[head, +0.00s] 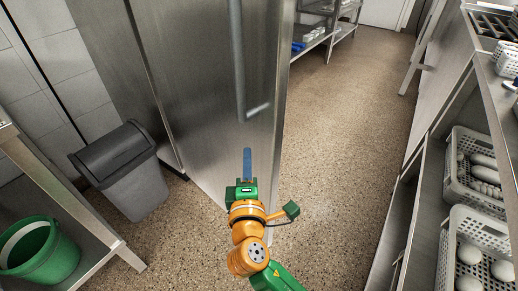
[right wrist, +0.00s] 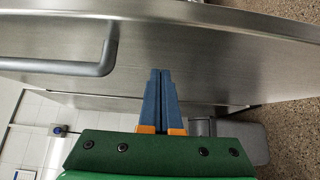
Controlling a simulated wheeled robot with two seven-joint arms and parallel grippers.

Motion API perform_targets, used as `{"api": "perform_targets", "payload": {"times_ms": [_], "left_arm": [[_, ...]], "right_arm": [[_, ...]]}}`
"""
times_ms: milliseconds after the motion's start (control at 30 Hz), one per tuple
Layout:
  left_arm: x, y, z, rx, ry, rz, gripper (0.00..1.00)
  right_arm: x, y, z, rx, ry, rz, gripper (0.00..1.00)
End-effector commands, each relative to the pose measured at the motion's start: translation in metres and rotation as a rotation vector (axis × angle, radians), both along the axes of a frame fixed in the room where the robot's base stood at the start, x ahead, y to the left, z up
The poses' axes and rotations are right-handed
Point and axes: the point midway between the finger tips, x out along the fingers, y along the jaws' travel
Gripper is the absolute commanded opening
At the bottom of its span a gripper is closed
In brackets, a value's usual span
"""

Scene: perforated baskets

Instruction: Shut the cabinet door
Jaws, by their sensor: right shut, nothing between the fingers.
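The cabinet door (head: 205,85) is a tall brushed-steel panel at the upper middle of the head view. It appears to stand open, angled out from the steel body at its left, though how far I cannot tell. Its long bar handle (head: 240,65) runs down its face. My right gripper (head: 247,153) is shut and empty, its blue fingers pointing at the door face below the handle. In the right wrist view the shut fingers (right wrist: 160,75) overlap the door (right wrist: 225,55), beside the handle (right wrist: 75,68). I cannot tell whether they touch it. My left gripper is not in view.
A grey bin (head: 125,170) stands left of the door. A green bucket (head: 45,255) sits on a low steel shelf at lower left. A rack with white baskets (head: 450,215) lines the right side. The speckled floor (head: 340,150) between is clear.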

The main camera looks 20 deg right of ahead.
Motion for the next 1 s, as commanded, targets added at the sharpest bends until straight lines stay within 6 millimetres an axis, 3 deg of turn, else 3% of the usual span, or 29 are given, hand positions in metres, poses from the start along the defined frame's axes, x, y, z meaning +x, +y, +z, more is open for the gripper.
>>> {"api": "perform_targets", "payload": {"times_ms": [233,767,867,1000], "left_arm": [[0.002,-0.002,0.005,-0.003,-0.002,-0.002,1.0],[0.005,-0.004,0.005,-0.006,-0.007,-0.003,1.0],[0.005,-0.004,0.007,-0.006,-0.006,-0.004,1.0],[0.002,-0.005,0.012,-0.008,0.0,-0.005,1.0]], "right_arm": [[0.018,-0.03,0.0,-0.002,0.001,0.0,0.0],[0.022,-0.039,-0.001,-0.001,0.001,0.008,0.0],[0.026,-0.049,0.001,-0.004,0.0,0.025,0.0],[0.039,-0.077,0.002,-0.009,0.001,0.077,0.0]]}}
